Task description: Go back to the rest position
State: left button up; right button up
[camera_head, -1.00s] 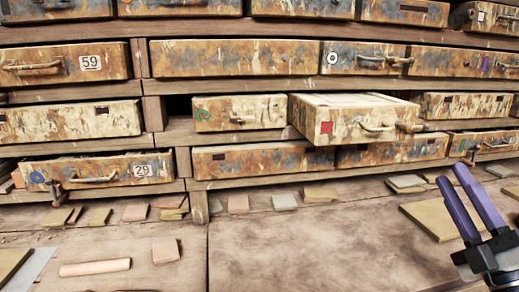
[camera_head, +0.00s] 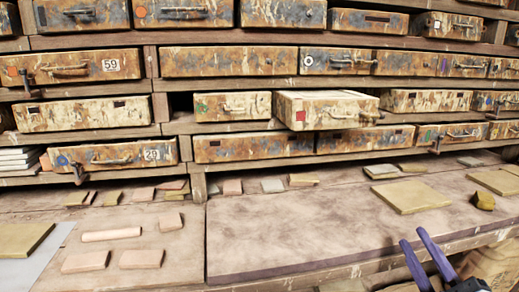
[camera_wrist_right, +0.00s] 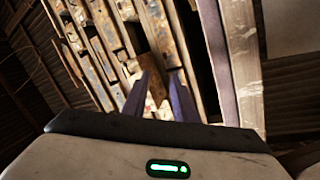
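My right gripper (camera_head: 413,237) is at the lower right of the head view, in front of the bench's front edge. Its two purple fingers stand apart with nothing between them. In the right wrist view the fingers (camera_wrist_right: 160,80) also show apart and empty, pointing toward the tilted-looking drawer rack. My left gripper is not in view. A drawer with a red square (camera_head: 325,109) sticks out of the rack further than its neighbours.
The drawer rack (camera_head: 240,145) spans the back. The bench top (camera_head: 290,235) is mostly bare at the centre. Clay tiles (camera_head: 87,262) lie at the left, with a large ochre tile (camera_head: 412,196) and a small ochre lump (camera_head: 483,201) at the right.

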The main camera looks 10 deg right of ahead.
jog(key=s+a+f+m+g, duration=0.3)
jog(key=a+f, duration=0.1)
jog(key=f, duration=0.6)
jog(key=s+a+f+m+g, duration=0.2)
jog(key=a+f+m+g, duration=0.15)
jog(key=f, duration=0.75)
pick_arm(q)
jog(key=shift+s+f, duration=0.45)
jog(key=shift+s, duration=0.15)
pick_arm(e)
jog(key=s+a+f+m+g+y, duration=0.2)
jog(key=s+a+f+g, duration=0.4)
jog(key=s+a+f, duration=0.7)
jog(key=shift+s+a+f+y, duration=0.3)
jog(key=shift+s+f+y, duration=0.65)
jog(key=shift+s, duration=0.1)
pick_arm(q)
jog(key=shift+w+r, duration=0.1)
pick_arm(e)
jog(key=shift+m, duration=0.25)
